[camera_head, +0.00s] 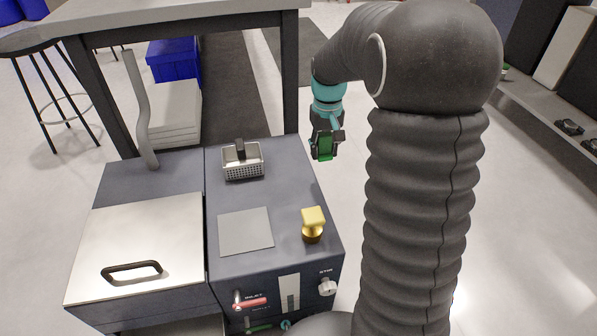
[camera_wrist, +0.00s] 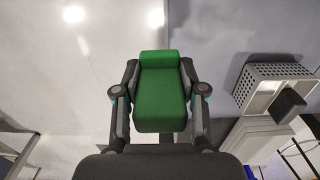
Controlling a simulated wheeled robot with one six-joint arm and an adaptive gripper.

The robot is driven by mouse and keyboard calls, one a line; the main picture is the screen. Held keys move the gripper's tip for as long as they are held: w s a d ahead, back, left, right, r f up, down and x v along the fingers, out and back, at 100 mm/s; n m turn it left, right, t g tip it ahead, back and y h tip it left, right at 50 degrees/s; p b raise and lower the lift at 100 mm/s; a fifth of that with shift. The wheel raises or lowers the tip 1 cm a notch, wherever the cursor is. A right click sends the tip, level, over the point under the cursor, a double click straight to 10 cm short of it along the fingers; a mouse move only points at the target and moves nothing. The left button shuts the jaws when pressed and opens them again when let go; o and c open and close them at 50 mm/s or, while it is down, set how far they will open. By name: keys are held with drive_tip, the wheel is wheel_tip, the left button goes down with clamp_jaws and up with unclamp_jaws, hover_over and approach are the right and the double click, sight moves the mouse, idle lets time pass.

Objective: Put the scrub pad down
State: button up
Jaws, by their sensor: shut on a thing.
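The green scrub pad (camera_wrist: 160,95) is held between the two fingers of my gripper (camera_wrist: 160,100) in the wrist view. In the head view the pad (camera_head: 325,146) shows as a small green block below my gripper (camera_head: 326,143). My gripper is shut on it. It hangs in the air at the right of the dark counter (camera_head: 290,185), near its far right corner. No surface touches the pad in either view.
On the counter are a perforated metal basket (camera_head: 243,163) with a dark handle, a flat grey plate (camera_head: 245,231) and a yellow-topped knob-like tool (camera_head: 313,222). A steel lid (camera_head: 140,240) with a handle covers the left unit. The counter between basket and right edge is clear.

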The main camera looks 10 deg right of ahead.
hover_over(299, 180)
wheel_tip(299, 180, down, 4)
drive_tip(key=shift+f+b, duration=0.1)
drive_tip(key=shift+b, duration=0.25)
drive_tip(key=shift+f+b, duration=0.4)
drive_tip(key=shift+f, duration=1.4)
drive_tip(key=shift+f, duration=0.1)
drive_tip(key=o, duration=1.1)
